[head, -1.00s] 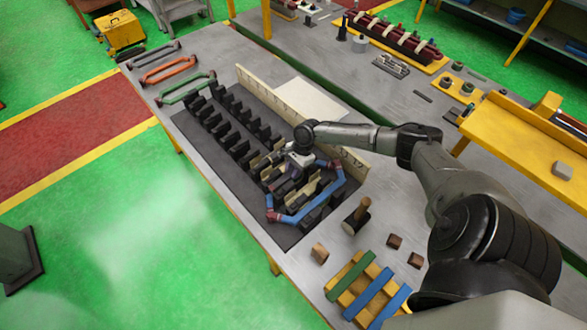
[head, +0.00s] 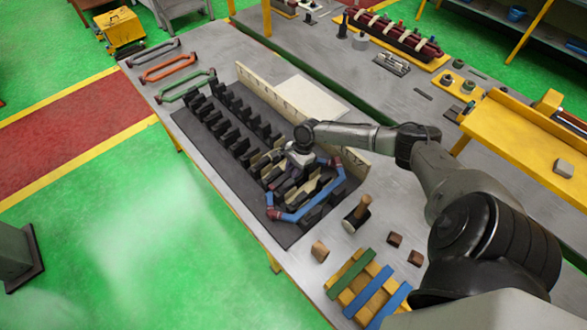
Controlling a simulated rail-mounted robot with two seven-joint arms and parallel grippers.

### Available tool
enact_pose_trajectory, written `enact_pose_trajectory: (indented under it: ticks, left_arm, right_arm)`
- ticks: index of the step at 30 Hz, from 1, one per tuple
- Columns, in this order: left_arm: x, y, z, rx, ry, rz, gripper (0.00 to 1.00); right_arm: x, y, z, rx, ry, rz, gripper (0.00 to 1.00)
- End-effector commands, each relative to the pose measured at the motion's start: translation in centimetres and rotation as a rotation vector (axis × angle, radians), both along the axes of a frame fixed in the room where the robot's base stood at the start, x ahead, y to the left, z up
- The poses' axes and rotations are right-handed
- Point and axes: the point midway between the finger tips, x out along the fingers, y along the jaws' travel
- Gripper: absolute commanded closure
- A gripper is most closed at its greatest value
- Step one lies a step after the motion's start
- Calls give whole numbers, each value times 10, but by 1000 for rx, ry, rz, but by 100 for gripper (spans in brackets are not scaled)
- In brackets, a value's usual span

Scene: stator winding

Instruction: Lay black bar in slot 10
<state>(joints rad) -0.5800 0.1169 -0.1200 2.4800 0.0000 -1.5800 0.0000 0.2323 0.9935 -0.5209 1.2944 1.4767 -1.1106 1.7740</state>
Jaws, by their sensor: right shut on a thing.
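The slotted stator block (head: 181,120) lies on the bench, with two rows of dark teeth and slots between them. My right gripper (head: 291,171) is over the near-right part of the block, low among the teeth. It is shut on a small dark thing, likely the black bar, which is mostly hidden and hard to tell from the dark teeth. A blue coil (head: 302,212) sits in the slots just below and right of the gripper. Slot numbers cannot be read. My left gripper is out of view.
Grey, orange (head: 168,69) and green (head: 187,88) coils lie at the bench's far-left end. A pale upright strip (head: 270,95) runs along the block's right side. A mallet (head: 357,212), wooden blocks and a rack of coloured strips (head: 372,290) stand at the near end.

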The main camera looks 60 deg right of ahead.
Motion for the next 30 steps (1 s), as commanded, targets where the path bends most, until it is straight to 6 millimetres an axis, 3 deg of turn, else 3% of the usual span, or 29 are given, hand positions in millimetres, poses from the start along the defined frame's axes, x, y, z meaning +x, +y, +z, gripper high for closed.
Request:
enact_pose_trajectory:
  ticks: [30]
  left_arm:
    - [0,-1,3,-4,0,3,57]
  right_arm:
    - [0,0,-9,0,-1,0,100]
